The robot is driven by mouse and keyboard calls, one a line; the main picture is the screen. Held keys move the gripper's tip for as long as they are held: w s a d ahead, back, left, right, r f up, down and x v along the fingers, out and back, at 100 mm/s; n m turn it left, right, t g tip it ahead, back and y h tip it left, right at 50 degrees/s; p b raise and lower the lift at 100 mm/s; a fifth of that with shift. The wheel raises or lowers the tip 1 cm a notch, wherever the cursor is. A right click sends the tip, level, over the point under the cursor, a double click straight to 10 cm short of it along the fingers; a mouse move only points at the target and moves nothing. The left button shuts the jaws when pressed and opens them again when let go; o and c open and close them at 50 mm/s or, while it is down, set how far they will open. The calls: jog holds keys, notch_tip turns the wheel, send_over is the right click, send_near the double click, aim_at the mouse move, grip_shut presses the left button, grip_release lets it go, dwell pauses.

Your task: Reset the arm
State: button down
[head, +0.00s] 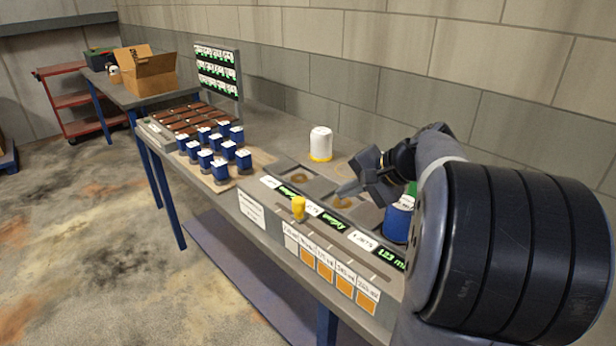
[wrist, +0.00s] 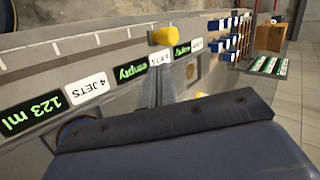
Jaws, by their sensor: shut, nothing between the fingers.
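My gripper (head: 342,190) is shut and empty. It hangs above the right part of the bench (head: 262,227), over the row of square stations with round recesses. My arm reaches in from the right side of the head view and covers the right end of the bench. In the wrist view, the closed fingers (wrist: 157,84) point toward the display strip, near a label reading "4 JETS" and the yellow knob (wrist: 163,36). The yellow knob (head: 298,208) stands on the bench's front ledge, left of the gripper.
A white canister (head: 320,143) with a yellow base stands behind the stations. A blue canister (head: 397,221) stands close to my arm at right. Several blue containers (head: 229,151) stand at left, before a display panel (head: 218,70). A cardboard box (head: 146,73) sits on the far table.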

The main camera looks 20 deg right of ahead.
aim_at(304, 210)
dwell(0.3)
jog(key=x, duration=1.1)
jog(key=shift+s+p, duration=0.1)
jog(key=shift+p, duration=0.3)
jog(key=shift+s+d, duration=0.3)
jog(key=shift+s, duration=0.4)
jog(key=shift+s+d, duration=0.25)
jog(key=shift+s, duration=0.45)
jog(key=shift+s+d, duration=0.3)
jog(key=shift+s, duration=0.4)
jog(key=shift+w, duration=0.15)
